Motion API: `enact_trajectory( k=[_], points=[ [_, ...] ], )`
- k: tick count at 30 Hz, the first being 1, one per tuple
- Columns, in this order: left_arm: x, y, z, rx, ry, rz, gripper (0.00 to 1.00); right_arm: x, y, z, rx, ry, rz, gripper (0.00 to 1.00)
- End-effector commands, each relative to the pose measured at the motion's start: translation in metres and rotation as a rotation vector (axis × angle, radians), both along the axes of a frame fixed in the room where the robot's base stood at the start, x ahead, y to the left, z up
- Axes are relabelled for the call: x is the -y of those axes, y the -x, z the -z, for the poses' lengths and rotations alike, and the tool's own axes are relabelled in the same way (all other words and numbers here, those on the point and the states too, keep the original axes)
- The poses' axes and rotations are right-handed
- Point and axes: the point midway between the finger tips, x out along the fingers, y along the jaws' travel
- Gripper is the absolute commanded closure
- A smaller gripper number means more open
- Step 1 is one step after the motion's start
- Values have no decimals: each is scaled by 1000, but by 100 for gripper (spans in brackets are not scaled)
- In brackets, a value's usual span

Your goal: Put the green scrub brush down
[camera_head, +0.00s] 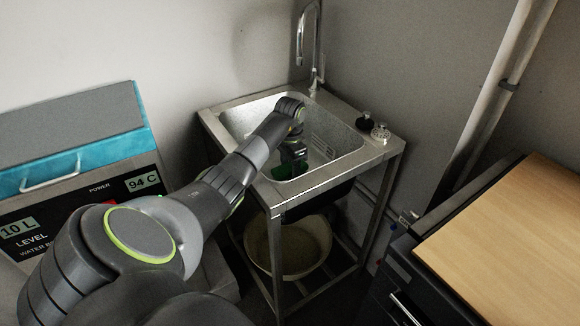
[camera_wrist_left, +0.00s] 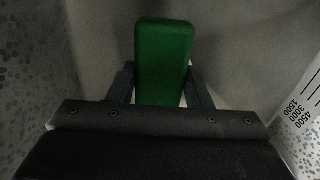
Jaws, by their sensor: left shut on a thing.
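The green scrub brush (camera_wrist_left: 163,62) is between the two fingers of my left gripper (camera_wrist_left: 160,85) in the left wrist view, and the gripper is shut on it. In the head view my left gripper (camera_head: 293,160) reaches down into the metal sink (camera_head: 240,127). A small part of the green brush (camera_head: 283,171) shows beside the gripper there. The rest of the brush is hidden by the gripper, and I cannot tell whether it touches the sink bottom. My right gripper is not in view.
A tap (camera_head: 312,45) rises at the sink's back edge. Two small bottle-like items, one dark (camera_head: 365,118) and one clear (camera_head: 380,132), stand on its right rim. A bowl (camera_head: 288,247) sits below. A wooden worktop (camera_head: 510,240) is at right, a teal-edged water bath (camera_head: 80,140) at left.

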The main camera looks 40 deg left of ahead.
Motion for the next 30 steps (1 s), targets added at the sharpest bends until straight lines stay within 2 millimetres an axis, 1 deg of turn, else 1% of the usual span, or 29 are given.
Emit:
enact_trajectory(
  k=[7,11,12,16,17,26,30],
  points=[
    [0,0,9,-2,0,0,73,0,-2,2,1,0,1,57],
    [0,0,10,-1,1,0,73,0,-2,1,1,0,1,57],
    [0,0,10,-2,0,0,52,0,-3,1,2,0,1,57],
    [0,0,10,-1,1,0,35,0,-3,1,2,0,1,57],
    [0,0,10,-1,1,0,33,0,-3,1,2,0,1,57],
    [0,0,7,0,0,0,33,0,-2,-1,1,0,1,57],
    [0,-1,-9,2,-1,0,33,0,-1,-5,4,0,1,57]
  ],
)
